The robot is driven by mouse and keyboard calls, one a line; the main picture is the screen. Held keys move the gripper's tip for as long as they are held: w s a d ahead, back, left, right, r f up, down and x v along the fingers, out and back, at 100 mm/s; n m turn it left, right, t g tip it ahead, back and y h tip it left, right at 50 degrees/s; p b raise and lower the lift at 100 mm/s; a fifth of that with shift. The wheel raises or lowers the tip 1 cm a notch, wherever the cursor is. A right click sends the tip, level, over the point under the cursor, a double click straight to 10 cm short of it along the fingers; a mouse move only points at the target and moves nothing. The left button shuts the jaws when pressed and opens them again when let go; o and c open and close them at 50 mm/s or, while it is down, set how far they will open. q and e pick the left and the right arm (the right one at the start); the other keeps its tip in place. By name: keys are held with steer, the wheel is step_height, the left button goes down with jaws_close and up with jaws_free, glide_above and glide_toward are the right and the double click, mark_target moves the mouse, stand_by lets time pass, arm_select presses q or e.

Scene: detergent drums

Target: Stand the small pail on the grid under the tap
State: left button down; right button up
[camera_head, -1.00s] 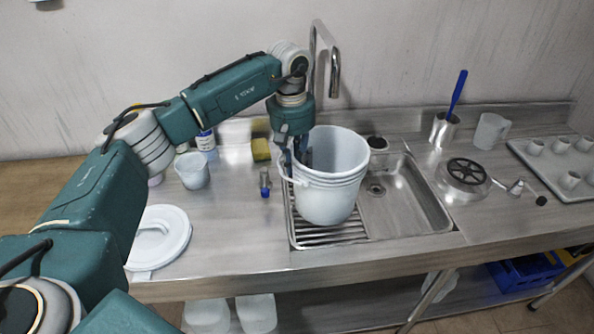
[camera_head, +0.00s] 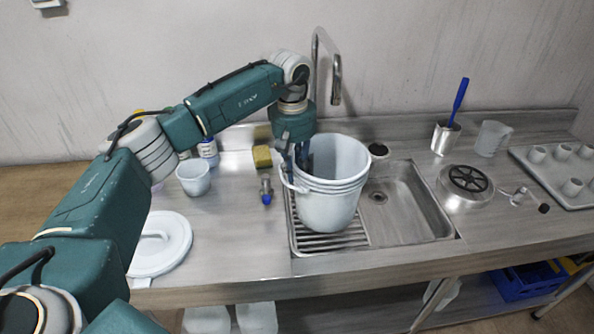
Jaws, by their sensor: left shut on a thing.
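The small pail (camera_head: 330,200) is a white bucket with ridges below its rim, upright over the slatted grid (camera_head: 325,241) at the left of the sink. Its base is at or just above the slats; I cannot tell if it touches. The tap (camera_head: 337,80) rises behind it at the wall, its spout ending above the pail's back rim. My left gripper (camera_head: 296,165) points down and is shut on the pail's left rim, with the fingertips partly hidden. The pail's handle hangs at that side. My right gripper is not in view.
A white lid (camera_head: 160,244), a white cup (camera_head: 194,178), a sponge (camera_head: 262,156) and a small blue-tipped item (camera_head: 266,190) lie left of the sink. The basin (camera_head: 400,205) is empty. A round metal piece (camera_head: 465,187) and a tray of cups (camera_head: 560,178) stand to the right.

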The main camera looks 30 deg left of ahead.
arm_select(q)
steer(key=shift+f, duration=0.4)
steer(key=c, duration=1.7)
jaws_free()
steer(key=shift+o, duration=0.2)
